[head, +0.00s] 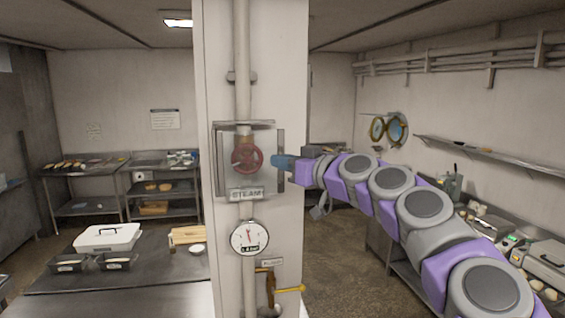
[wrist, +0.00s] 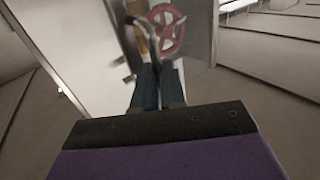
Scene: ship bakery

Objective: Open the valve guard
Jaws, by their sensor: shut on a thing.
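The valve guard (head: 222,163) is a clear, metal-edged box on the white column, above a STEAM label. A red valve wheel (head: 246,156) sits inside it and shows through the front. My gripper (head: 280,162) is at the right edge of the guard, with blue fingers pointing left. In the wrist view, my gripper's dark blue fingers (wrist: 157,85) are closed on a curved metal handle (wrist: 143,32), apparently the guard's. The red wheel (wrist: 168,30) is just beyond them. The exact grip on the handle is partly hidden by the fingers.
A counter (head: 150,270) with a white box and tins stands at left. Another counter with equipment runs along the right wall. Brown floor lies open behind the column.

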